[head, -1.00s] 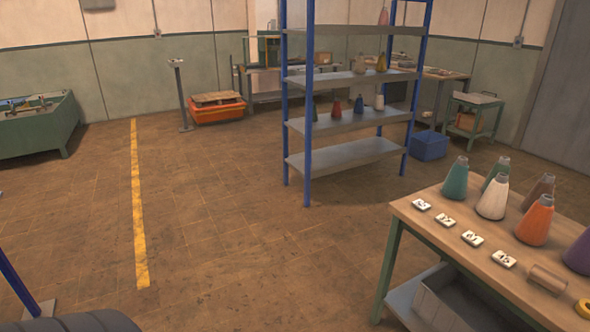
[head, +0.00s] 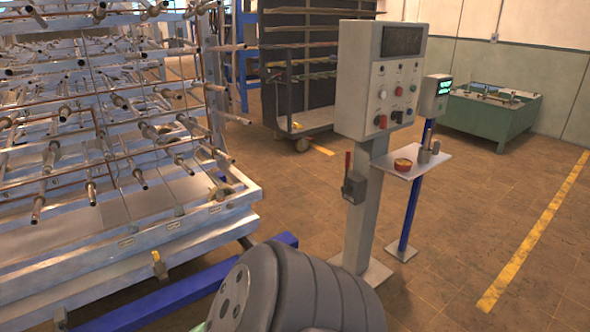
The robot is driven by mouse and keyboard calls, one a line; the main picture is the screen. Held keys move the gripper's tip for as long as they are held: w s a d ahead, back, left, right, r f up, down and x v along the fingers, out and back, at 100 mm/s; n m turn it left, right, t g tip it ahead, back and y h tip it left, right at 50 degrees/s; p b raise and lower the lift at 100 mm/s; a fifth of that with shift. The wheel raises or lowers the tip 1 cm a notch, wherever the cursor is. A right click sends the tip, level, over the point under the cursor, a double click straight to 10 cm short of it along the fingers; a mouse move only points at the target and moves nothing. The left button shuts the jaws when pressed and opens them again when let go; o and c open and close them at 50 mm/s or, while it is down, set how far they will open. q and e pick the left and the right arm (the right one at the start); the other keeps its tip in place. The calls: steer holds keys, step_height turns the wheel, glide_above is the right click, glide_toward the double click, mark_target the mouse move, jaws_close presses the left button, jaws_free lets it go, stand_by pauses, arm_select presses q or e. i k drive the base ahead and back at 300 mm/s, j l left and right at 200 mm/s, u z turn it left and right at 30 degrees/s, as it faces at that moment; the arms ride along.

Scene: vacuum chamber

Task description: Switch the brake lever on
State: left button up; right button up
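A brake lever (head: 347,163) with a red handle stands upright from a dark box (head: 354,187) on the side of a grey post (head: 367,215). The post carries a grey control panel (head: 381,80) with several knobs and buttons and a dark screen. The lever is in the middle of the head view, beyond a dark grey rounded part of my own arm at the bottom. Neither of my grippers shows in this view.
A large metal rack (head: 110,130) with many protruding rods fills the left, on a frame with a blue beam (head: 180,300). A small shelf (head: 412,164) juts from the post, beside a thin blue stand (head: 411,195). Open floor lies right, with a yellow line (head: 530,240).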

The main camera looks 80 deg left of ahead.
mark_target(347, 187)
steer(key=j+u, duration=0.1)
steer(key=u, duration=2.3)
steer(key=i+j+u, duration=0.3)
steer(key=i+j, duration=1.4)
steer(key=i, duration=0.05)
